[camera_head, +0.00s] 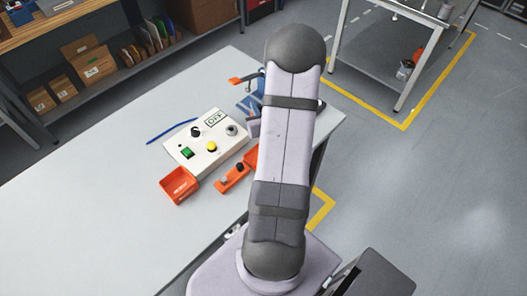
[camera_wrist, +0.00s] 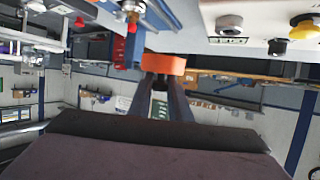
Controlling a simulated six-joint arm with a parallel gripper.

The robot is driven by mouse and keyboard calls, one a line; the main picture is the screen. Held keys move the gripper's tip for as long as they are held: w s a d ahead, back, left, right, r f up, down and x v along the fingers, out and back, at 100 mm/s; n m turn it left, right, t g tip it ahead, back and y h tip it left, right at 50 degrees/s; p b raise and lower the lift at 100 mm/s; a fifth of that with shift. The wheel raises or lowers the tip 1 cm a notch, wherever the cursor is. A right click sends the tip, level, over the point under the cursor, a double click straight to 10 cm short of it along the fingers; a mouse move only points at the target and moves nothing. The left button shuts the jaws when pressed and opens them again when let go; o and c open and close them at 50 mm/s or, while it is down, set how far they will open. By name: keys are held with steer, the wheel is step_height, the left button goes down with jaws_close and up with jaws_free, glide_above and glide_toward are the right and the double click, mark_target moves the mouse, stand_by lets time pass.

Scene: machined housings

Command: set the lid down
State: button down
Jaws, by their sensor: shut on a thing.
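In the wrist view, an orange piece (camera_wrist: 164,65), which looks to be the lid, sits across the tips of my gripper (camera_wrist: 161,76). The gripper's two dark fingers are shut on it. Only one edge of it shows, so its full shape and what is beneath it are hidden. In the head view my arm hides the gripper. An orange patch (camera_head: 251,158) shows at the arm's left edge; I cannot tell whether it is the same piece.
A blue rod (camera_head: 171,131) lies behind. The table's left is clear.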

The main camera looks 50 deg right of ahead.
steer(key=shift+m+g+h, duration=0.5)
steer(key=shift+m+h, duration=0.4)
steer(key=s+f, duration=0.2)
steer(key=s, duration=0.1)
steer(key=s+d+f+b, duration=0.1)
steer(key=s+f, duration=0.1)
steer(key=s, duration=0.1)
steer(key=s+d+f, duration=0.1)
steer(key=s+f, duration=0.1)
steer(key=s, duration=0.2)
steer(key=shift+d, duration=0.25)
steer(key=w+a+r+n+t+y, duration=0.2)
steer(key=w+a+r+n+y, duration=0.1)
steer(key=a, duration=0.3)
steer(key=shift+a+r+t, duration=0.3)
steer(key=shift+r+t, duration=0.1)
steer(key=shift+r, duration=0.4)
steer(key=shift+w+d+f+b, duration=0.1)
steer(key=shift+f+b, duration=0.45)
steer(key=shift+f, duration=2.55)
steer(key=shift+f, duration=0.1)
steer(key=shift+f+p, duration=0.3)
steer(key=shift+f, duration=1.5)
